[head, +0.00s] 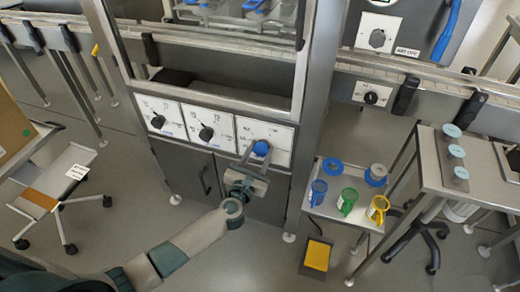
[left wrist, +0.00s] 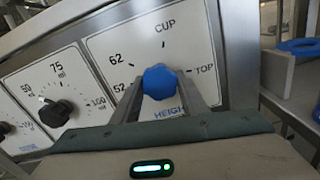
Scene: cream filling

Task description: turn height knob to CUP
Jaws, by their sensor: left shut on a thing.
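The blue height knob (head: 261,148) is on the rightmost white dial panel (head: 280,137) of the machine front. In the left wrist view the knob (left wrist: 160,80) sits on a dial marked 52, 62, CUP and TOP, with part of the HEIGHT label below it. My left gripper (head: 257,158) is shut on the knob, with one finger on each side of it. The fingers (left wrist: 160,98) cover the lower sides of the knob. I cannot tell which mark the knob points at. My right gripper is not in view.
Two black knobs (head: 206,133) (head: 158,121) are on the panels to the left. A side table at right holds blue, green and yellow jugs (head: 347,201). A yellow pedal (head: 317,254) is on the floor. A glass-fronted frame stands above the panels.

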